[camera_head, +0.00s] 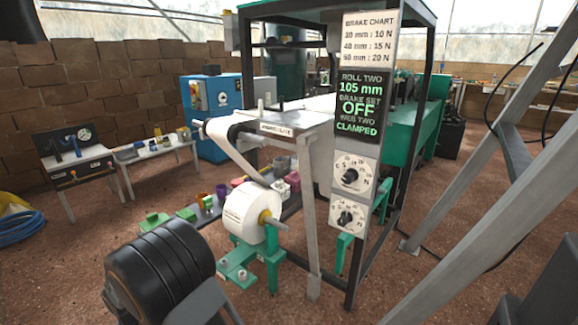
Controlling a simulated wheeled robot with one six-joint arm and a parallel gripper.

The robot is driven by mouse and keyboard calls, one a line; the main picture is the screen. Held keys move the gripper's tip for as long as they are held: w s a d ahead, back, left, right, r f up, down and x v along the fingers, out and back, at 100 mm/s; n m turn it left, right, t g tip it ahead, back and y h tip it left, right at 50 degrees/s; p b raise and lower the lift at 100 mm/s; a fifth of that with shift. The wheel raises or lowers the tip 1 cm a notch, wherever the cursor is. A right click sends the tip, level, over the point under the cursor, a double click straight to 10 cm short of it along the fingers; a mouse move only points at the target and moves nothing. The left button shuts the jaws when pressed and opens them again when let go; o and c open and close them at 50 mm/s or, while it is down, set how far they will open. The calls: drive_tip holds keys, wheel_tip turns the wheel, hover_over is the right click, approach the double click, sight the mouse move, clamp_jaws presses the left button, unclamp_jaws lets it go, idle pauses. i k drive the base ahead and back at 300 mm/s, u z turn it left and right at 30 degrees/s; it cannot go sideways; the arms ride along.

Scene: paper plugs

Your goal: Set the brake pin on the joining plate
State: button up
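Beside that roller is a pale flat plate (285,112), which may be the joining plate. A small upright pin (260,103) stands at this plate; I cannot tell whether it is the brake pin. A black panel (359,106) reads roll two 105 mm, brake set OFF, web two CLAMPED. My gripper is not in view.
A brake chart (369,38) lists 30, 40 and 50 mm as 10, 15 and 20 N. Two dials (351,174) sit below the panel. Small tables (155,150) stand left. Sloping grey beams (470,170) block the right. Brown floor is open at left.

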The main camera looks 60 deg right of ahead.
sight(301, 122)
drive_tip(key=z, duration=1.65)
